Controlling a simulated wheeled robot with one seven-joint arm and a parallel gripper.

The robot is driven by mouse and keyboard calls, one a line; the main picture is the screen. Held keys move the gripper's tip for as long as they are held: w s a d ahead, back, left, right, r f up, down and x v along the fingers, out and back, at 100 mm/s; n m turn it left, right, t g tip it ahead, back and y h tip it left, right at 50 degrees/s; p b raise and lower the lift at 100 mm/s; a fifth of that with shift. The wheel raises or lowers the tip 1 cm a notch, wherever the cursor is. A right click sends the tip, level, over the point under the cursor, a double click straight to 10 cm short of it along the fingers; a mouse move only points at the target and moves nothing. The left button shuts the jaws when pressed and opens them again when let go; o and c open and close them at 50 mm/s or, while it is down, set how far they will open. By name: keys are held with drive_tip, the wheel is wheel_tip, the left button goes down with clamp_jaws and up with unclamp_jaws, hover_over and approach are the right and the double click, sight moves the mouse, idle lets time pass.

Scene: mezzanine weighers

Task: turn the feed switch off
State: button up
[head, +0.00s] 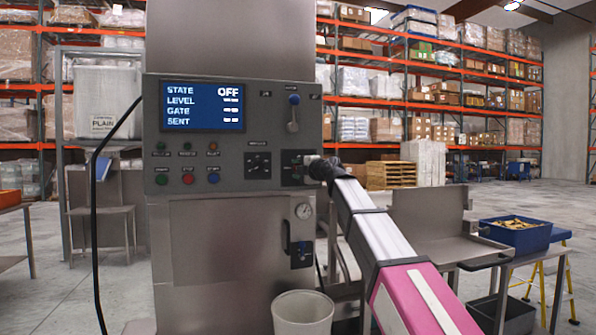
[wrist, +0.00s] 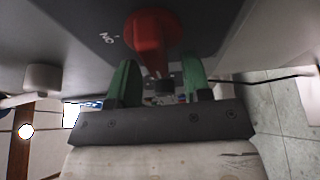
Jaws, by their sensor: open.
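A red switch handle (wrist: 152,42) shows close up on the grey panel in the wrist view, with white letters like "NO" or "ON" beside it. My gripper (wrist: 157,75) is open, its green fingers either side of the handle's lower end; I cannot tell whether they touch it. In the head view my gripper (head: 312,168) is at the right of the control panel (head: 225,150) and hides most of the switch there. The panel's screen (head: 203,107) reads STATE OFF, with dashes for LEVEL, GATE and SENT.
A blue-topped lever (head: 293,113) is above my gripper and a black rotary knob (head: 258,164) is to its left. Several push buttons (head: 188,179) line the panel. A white bin (head: 302,312) stands below. A blue tray (head: 515,233) is at right.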

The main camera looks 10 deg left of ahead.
drive_tip(key=v, duration=1)
drive_tip(key=shift+s+d, duration=0.25)
drive_tip(key=shift+d, duration=0.05)
drive_tip(key=w+d+f+m+t+h, duration=0.4)
drive_tip(key=d+f+m, duration=0.3)
drive_tip(key=d, duration=0.1)
drive_tip(key=w+d+f+m+t+h, duration=0.3)
drive_tip(key=w+d+f+m+t, duration=0.25)
drive_tip(key=d+f, duration=0.2)
drive_tip(key=s+d+f+m+g+h, duration=0.1)
drive_tip(key=d+f+m+g+h, duration=0.1)
drive_tip(key=d+f+m+h, duration=0.65)
drive_tip(key=d+f+m+g+h, duration=0.25)
drive_tip(key=d+f, duration=0.35)
drive_tip(key=f, duration=0.7)
drive_tip(key=s+d+f+m+g, duration=0.2)
drive_tip(key=s+d+f+g, duration=0.25)
drive_tip(key=f, duration=0.45)
drive_tip(key=s+d+f+m+g, duration=0.25)
drive_tip(key=s+f, duration=0.25)
drive_tip(key=f, duration=0.4)
drive_tip(key=s+f+m+g+y, duration=0.1)
drive_tip(key=s+f+g+y, duration=0.2)
drive_tip(key=s+f+g, duration=0.5)
drive_tip(key=s+f, duration=0.6)
drive_tip(key=s, duration=0.2)
drive_tip(key=shift+g, duration=0.3)
